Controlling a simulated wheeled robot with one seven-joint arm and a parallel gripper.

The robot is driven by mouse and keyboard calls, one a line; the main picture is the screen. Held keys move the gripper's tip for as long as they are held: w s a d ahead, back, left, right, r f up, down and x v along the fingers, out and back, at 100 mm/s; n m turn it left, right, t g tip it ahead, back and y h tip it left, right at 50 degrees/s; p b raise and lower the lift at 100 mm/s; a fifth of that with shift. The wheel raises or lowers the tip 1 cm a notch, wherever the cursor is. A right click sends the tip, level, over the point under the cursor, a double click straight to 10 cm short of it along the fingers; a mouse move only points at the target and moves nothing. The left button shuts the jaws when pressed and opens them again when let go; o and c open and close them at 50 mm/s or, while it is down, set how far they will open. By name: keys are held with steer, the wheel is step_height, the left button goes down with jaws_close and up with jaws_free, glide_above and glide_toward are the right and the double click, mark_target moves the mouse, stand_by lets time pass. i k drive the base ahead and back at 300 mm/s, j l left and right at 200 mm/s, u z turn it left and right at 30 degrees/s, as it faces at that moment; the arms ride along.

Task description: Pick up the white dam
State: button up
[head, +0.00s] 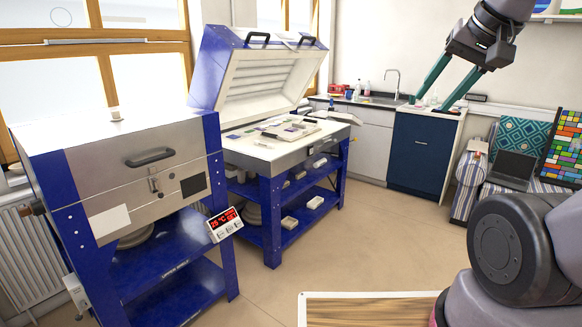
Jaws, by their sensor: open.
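I cannot tell for certain which object is the white dam. Several small, pale flat pieces (290,131) lie on the white bed of the open blue kiln (270,152), some with dark or purple pieces beside them. White blocks (314,202) also lie on the blue shelf under that kiln. My gripper (432,103) is at the upper right with its two teal fingers apart and nothing between them. It is raised, well to the right of the open kiln in the picture, and apart from all these pieces.
A closed blue and steel kiln (120,165) with a red display stands at the left. A sink counter with a dark blue cabinet (421,155) is at the back. A laptop (512,167) sits at the right. The beige floor (370,235) is clear. A wooden-topped surface (365,312) is at the bottom.

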mark_target(261, 144)
steer(key=i+u, duration=0.15)
steer(key=i, duration=0.3)
steer(key=i+l+u, duration=0.2)
steer(key=i, duration=0.3)
steer(key=i+l+u, duration=0.15)
steer(key=i, duration=0.3)
steer(key=i+l+u, duration=0.15)
steer(key=i, duration=0.3)
steer(key=i+l+u, duration=0.15)
steer(key=i+l, duration=0.2)
steer(key=i+j+z, duration=0.2)
steer(key=i+z, duration=0.15)
steer(key=i+j+z, duration=0.35)
steer(key=k+l, duration=0.05)
steer(key=l, duration=0.05)
